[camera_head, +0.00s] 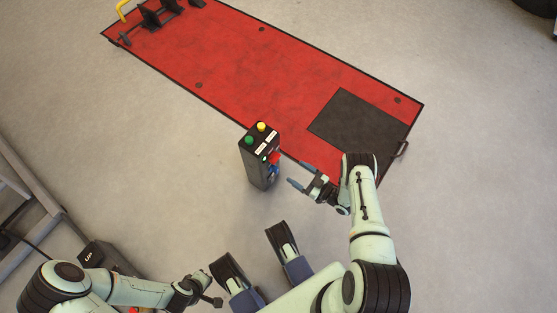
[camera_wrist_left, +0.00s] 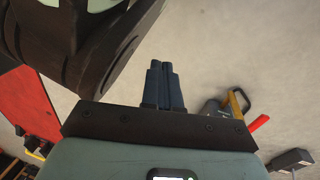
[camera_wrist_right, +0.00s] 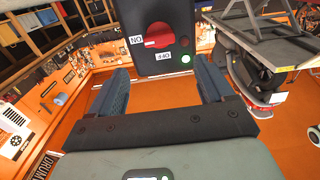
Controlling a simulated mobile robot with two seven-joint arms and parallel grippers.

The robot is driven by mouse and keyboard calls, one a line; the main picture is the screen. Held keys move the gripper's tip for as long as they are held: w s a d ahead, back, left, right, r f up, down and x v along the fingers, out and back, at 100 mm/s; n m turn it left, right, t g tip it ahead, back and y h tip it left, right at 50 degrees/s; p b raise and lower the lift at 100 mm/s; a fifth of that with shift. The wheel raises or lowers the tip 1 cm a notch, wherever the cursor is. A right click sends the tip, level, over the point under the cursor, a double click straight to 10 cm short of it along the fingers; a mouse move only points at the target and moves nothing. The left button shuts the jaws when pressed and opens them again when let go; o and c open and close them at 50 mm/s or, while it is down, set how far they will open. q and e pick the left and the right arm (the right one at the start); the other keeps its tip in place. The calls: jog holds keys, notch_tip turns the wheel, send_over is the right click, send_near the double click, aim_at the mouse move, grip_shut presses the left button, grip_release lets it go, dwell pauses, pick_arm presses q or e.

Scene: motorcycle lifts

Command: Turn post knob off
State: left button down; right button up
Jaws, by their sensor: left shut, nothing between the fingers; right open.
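The dark control post (camera_head: 255,165) stands on the floor beside the red lift. It has a green and a yellow button on top and a red knob (camera_head: 274,158) on its side. In the right wrist view the red knob (camera_wrist_right: 158,36) sits between ON and OFF labels, its handle seeming to lie toward ON, with a lit green lamp (camera_wrist_right: 185,59) nearby. My right gripper (camera_head: 299,175) is open, facing the knob side, apart from it; its fingers (camera_wrist_right: 163,80) show on either side below the panel. My left gripper (camera_wrist_left: 162,64) is shut and empty, low at left, away from the post.
The red lift platform (camera_head: 250,60) with a dark plate (camera_head: 355,125) lies behind and right of the post. A grey metal frame (camera_head: 35,205) is at the left edge. Bare concrete floor (camera_head: 150,190) is free left of the post.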

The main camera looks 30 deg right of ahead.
aim_at(275, 158)
pick_arm(q)
jog(key=shift+g, duration=0.9)
jog(key=s+f, duration=0.1)
jog(key=s+f+b, duration=0.1)
jog(key=s, duration=0.1)
jog(key=s+f+b, duration=0.1)
jog(key=shift+s+a+f, duration=0.1)
jog(key=shift+s+a, duration=0.25)
jog(key=shift+s, duration=0.05)
pick_arm(e)
jog(key=x, duration=1)
jog(key=shift+c, duration=0.3)
jog(key=c, duration=1)
